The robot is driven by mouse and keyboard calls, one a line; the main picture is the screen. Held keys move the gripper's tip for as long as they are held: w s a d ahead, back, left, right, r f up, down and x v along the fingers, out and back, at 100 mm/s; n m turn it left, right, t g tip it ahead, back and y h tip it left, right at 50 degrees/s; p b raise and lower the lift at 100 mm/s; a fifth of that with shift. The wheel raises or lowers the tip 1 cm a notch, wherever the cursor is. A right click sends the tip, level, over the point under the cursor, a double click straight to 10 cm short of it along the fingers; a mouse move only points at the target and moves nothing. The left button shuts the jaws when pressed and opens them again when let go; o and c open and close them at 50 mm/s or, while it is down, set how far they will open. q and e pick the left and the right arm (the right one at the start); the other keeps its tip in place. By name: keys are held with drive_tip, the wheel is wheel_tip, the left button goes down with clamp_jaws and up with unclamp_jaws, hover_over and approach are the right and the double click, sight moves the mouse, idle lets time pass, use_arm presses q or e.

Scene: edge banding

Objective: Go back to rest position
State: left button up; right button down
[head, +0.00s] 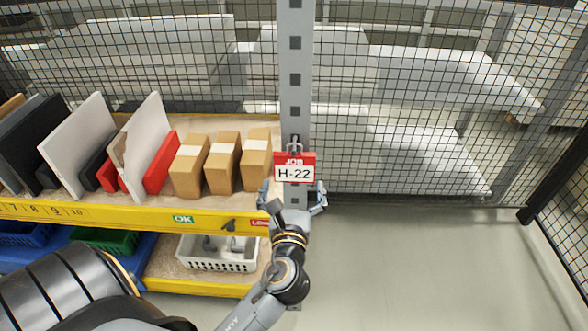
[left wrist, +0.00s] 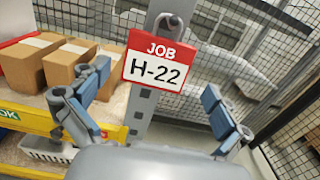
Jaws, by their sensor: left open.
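A red and white job sign marked "H-22" (head: 294,168) hangs from a hook on the grey perforated post (head: 295,80). My left gripper (head: 293,196) is at the post just below the sign. Its fingers are spread to either side of the post, open and empty. In the left wrist view the sign (left wrist: 158,62) hangs ahead of the open fingers (left wrist: 152,108), with the post behind it. Whether a finger touches the post or sign cannot be told. My right gripper is not in view.
A yellow-edged shelf (head: 120,215) holds brown boxes (head: 223,162), red pieces (head: 160,163) and tilted panels (head: 78,140). A white basket (head: 218,253) sits on the lower shelf. Black mesh fencing (head: 430,100) stands behind. The floor (head: 440,265) at right is clear.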

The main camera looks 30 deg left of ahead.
use_arm(q)
drive_tip(key=s+d+f+n+g+h, duration=0.2)
drive_tip(key=s+d+f+n, duration=0.1)
drive_tip(key=f, duration=1)
drive_tip(key=s+d+f+n+g+h+b, duration=0.1)
drive_tip(key=s+d+f+n+g+h, duration=0.25)
drive_tip(key=f, duration=1.05)
drive_tip(key=s+d+f+n+g+h, duration=0.2)
drive_tip(key=s+f+n, duration=0.15)
drive_tip(key=f, duration=0.95)
drive_tip(key=s+a+f+n+g+h, duration=0.1)
drive_tip(key=s+f+n+g, duration=0.2)
drive_tip(key=s+f+n, duration=0.5)
drive_tip(key=s+a+f+n+g+b, duration=0.1)
drive_tip(key=s+f+n+g, duration=0.3)
drive_tip(key=s, duration=1.7)
wheel_tip(320, 180, down, 9)
drive_tip(key=n, duration=0.5)
drive_tip(key=shift+a+h, duration=0.35)
drive_tip(key=shift+a, duration=0.05)
